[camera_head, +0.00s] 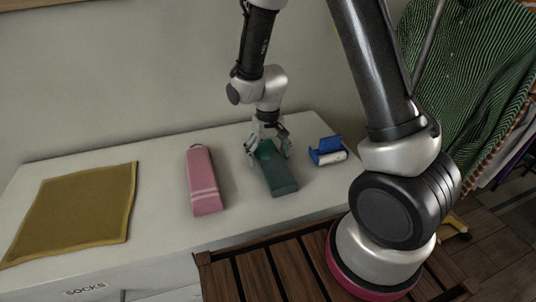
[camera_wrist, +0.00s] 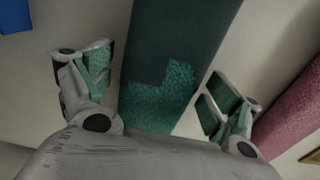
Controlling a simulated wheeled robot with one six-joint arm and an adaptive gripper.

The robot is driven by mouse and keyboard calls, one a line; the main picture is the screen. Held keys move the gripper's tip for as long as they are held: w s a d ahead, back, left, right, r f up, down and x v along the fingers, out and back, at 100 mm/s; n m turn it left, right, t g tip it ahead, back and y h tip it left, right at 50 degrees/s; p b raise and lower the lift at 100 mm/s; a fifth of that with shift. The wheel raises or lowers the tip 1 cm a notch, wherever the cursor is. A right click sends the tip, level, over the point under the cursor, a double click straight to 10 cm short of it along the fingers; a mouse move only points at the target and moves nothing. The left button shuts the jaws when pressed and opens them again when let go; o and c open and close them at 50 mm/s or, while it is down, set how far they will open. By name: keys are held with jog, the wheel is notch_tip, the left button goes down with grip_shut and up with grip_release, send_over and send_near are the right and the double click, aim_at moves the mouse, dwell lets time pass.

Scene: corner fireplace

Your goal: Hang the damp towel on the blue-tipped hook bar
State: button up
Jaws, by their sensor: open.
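A folded green towel (camera_head: 279,180) lies on the white top. In the wrist view the green towel (camera_wrist: 183,30) is mostly dark, with a lighter, rough-looking green patch at its near end. My gripper (camera_head: 267,152) is over the towel's far end, with its fingers apart. In the wrist view my gripper (camera_wrist: 160,78) has one finger on each side of the towel, with gaps showing. A folded pink towel (camera_head: 203,180) with pale stripes and a dark loop lies to the left. I see no blue-tipped hook bar in either view.
The white top (camera_head: 160,220) has free room between the towels. A mustard cloth (camera_head: 80,205) lies flat at the left. A blue object with a white roll (camera_head: 327,150) stands right of the green towel. A slatted wooden surface (camera_head: 265,275) is in front; striped green fabric (camera_head: 470,75) hangs at right.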

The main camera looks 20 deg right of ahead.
aim_at(270, 154)
jog(key=r, duration=0.7)
jog(key=shift+s+d+r, duration=0.1)
jog(key=shift+s+r, duration=0.15)
jog(key=shift+r, duration=0.1)
jog(key=shift+d+r, duration=0.2)
jog(key=shift+r, duration=0.3)
jog(key=s+d+r+t, duration=0.1)
jog(key=s+d+r, duration=0.25)
jog(key=r, duration=0.25)
jog(key=s+d+r+t, duration=0.1)
jog(key=s+d+r, duration=0.25)
jog(key=r, duration=0.35)
jog(key=s+d+r+t, duration=0.1)
jog(key=s+d+r, duration=0.2)
jog(key=s, duration=0.3)
jog(key=s+d+r+t, duration=0.1)
jog(key=s+d+r, duration=0.3)
jog(key=s, duration=0.2)
jog(key=shift+s+d+r, duration=0.15)
jog(key=shift+s, duration=0.2)
jog(key=shift+o, duration=0.4)
